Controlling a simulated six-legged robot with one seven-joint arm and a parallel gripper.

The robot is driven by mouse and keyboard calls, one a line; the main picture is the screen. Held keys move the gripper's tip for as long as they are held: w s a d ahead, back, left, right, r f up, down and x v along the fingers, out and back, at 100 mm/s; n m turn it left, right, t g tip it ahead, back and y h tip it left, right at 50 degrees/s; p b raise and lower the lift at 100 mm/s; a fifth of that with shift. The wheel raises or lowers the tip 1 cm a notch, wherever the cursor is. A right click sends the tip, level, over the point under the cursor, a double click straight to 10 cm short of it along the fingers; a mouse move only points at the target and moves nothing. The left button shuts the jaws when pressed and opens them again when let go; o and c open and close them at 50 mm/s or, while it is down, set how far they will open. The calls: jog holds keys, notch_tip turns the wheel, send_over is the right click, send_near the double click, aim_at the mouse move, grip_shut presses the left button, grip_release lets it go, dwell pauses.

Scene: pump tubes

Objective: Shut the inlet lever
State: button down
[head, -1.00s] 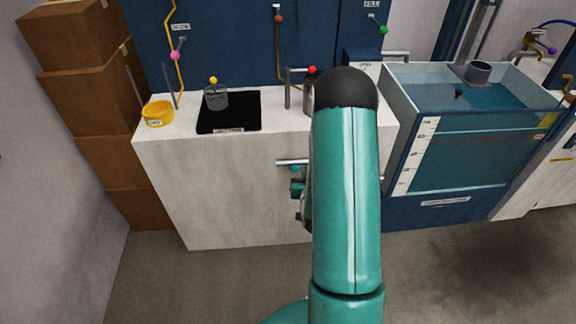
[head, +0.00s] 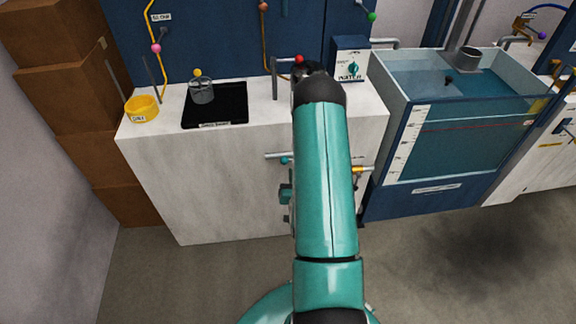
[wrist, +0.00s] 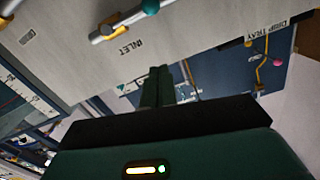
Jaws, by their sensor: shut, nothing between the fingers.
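In the wrist view, a lever with a teal ball knob (wrist: 150,7) lies close along a grey pipe with an orange collar (wrist: 104,29), at the top, beside the INLET label (wrist: 130,48). The picture is turned about upside down. My gripper (wrist: 158,72) is shut and empty, its fingers apart from the lever in that view. In the head view, the teal knob (head: 285,160) shows just left of my arm and the orange collar (head: 358,170) just right of it. My arm hides the stretch between them, and my fingers are not clear there.
The white counter (head: 160,165) carries a yellow cup (head: 141,108), a black tray (head: 230,118) and a glass jar (head: 201,90). A WATER box (head: 350,66) stands behind my arm. A water tank (head: 455,150) is on the right, brown boxes (head: 100,150) on the left. The front floor is open.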

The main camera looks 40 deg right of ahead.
send_over(286, 162)
jog(key=s+a, duration=0.1)
jog(key=s, duration=0.2)
jog(key=f, duration=0.1)
jog(key=w+f, duration=0.1)
jog(key=f, duration=0.1)
jog(key=shift+w+f, duration=0.1)
jog(key=shift+f, duration=0.1)
jog(key=shift+w+f, duration=0.15)
jog(key=shift+f, duration=0.3)
jog(key=shift+a+f+n, duration=0.1)
jog(key=shift+f+n, duration=0.15)
jog(key=shift+n, duration=0.05)
